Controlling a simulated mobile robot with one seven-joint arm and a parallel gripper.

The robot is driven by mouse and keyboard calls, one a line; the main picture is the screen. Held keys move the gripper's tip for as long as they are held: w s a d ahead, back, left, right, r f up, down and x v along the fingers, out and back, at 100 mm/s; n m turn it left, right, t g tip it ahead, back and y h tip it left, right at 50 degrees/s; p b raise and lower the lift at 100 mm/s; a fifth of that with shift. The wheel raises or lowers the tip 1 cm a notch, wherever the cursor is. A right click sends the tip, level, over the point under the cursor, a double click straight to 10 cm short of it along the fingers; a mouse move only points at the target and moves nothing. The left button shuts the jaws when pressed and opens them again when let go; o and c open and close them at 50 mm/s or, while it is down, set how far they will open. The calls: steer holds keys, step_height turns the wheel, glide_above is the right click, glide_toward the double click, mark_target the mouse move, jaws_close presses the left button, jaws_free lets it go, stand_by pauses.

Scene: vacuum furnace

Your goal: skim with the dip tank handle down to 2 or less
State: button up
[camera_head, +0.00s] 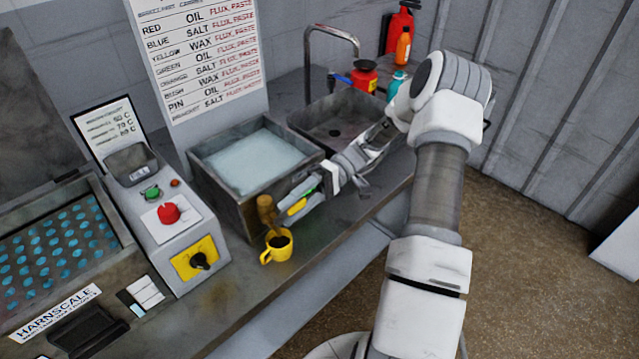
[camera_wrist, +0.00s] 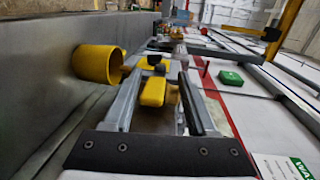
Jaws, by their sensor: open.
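The dip tank (camera_head: 205,188) is a grey metal box of pale, cloudy liquid on the bench. No level number is readable.
A control box with a red button (camera_head: 168,212) and a yellow-plated knob (camera_head: 197,260) stands left of the tank. A sink (camera_head: 345,122) with a tap lies behind my forearm. Bottles and a red extinguisher (camera_head: 400,28) stand at the back. The bench front is clear right of the mug.

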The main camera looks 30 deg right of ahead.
steer(key=p+v, duration=0.1)
steer(key=v, duration=1.4)
steer(key=shift+d, duration=0.4)
